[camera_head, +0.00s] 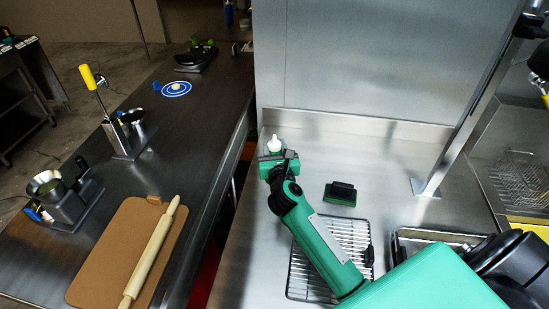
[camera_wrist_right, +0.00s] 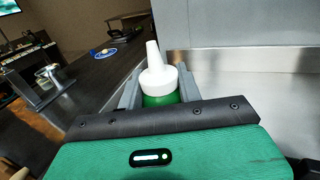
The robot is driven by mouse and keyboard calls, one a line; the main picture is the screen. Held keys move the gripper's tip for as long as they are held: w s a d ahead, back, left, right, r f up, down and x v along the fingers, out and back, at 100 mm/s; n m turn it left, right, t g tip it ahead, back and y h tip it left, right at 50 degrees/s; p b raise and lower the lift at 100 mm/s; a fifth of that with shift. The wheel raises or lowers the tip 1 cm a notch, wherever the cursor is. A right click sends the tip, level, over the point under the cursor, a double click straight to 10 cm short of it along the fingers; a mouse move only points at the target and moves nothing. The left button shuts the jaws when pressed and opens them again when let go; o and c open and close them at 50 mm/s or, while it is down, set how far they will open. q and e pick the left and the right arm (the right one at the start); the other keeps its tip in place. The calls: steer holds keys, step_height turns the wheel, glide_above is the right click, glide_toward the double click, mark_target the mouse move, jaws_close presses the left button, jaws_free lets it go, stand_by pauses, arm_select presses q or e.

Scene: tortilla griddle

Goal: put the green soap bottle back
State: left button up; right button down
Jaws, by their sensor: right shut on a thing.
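The green soap bottle with a white cap and nozzle (camera_head: 274,144) is at the back left of the steel counter in the head view. It also shows upright in the right wrist view (camera_wrist_right: 158,80), with its green body between the grey fingers. My right gripper (camera_head: 272,161) is shut on the bottle; its arm comes in from the lower right. The bottle's lower part is hidden by the gripper, so I cannot tell whether its base touches the counter. My left gripper is not in view.
A green and black scrubber (camera_head: 341,193) lies on the counter right of the gripper. A wire rack (camera_head: 301,272) lies under my right arm. A steel wall stands behind. Across a gap at left, a dark counter holds a board (camera_head: 101,259) with a rolling pin (camera_head: 150,256).

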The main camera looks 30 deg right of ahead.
steer(key=shift+f+b, duration=0.3)
steer(key=shift+f, duration=1.95)
steer(key=c, duration=0.9)
jaws_free()
steer(key=shift+c, duration=0.2)
steer(key=b+v, duration=0.2)
steer(key=v, duration=1)
steer(key=shift+b, duration=0.3)
steer(key=shift+s, duration=0.1)
